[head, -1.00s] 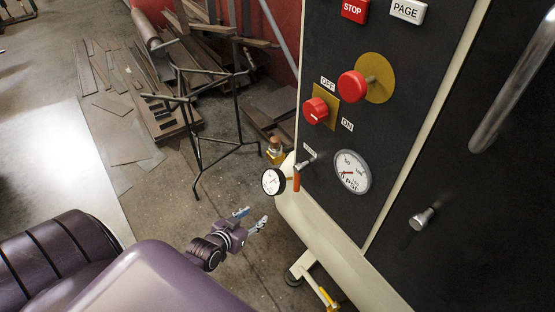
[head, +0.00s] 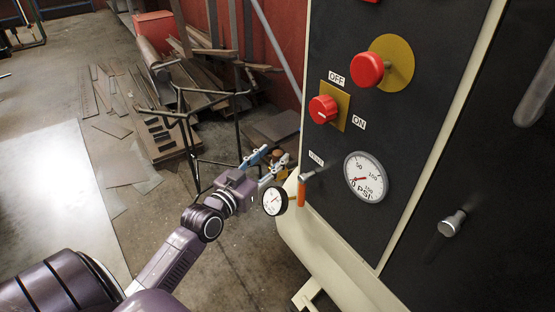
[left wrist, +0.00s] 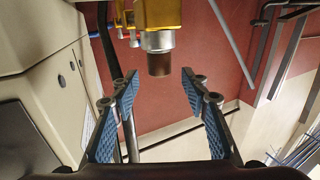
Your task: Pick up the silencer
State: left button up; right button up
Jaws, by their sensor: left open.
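The silencer is a small brown cylinder with a silver collar on a gold fitting. In the left wrist view the silencer (left wrist: 159,62) hangs from the gold fitting (left wrist: 152,14) at the top middle, just beyond the fingertips. My left gripper (left wrist: 159,80) is open and empty, with blue-padded fingers on either side of the silencer's line. In the head view my left gripper (head: 271,160) is beside the machine, and its fingers partly cover the silencer (head: 279,154). I cannot tell whether they touch. My right gripper is not in view.
A black-faced machine panel (head: 330,205) stands close on the right, with red knobs. A small round gauge (head: 274,201) and an orange-handled lever (head: 301,194) stick out just below my fingers. A thin black metal stand (head: 190,130) is behind. Scrap boards lie on the floor at back left.

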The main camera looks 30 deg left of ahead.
aim_at(275, 155)
pick_arm(q)
jog(key=shift+w+f, duration=0.1)
jog(key=shift+w, duration=1.55)
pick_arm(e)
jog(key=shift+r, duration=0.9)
pick_arm(q)
grip_shut()
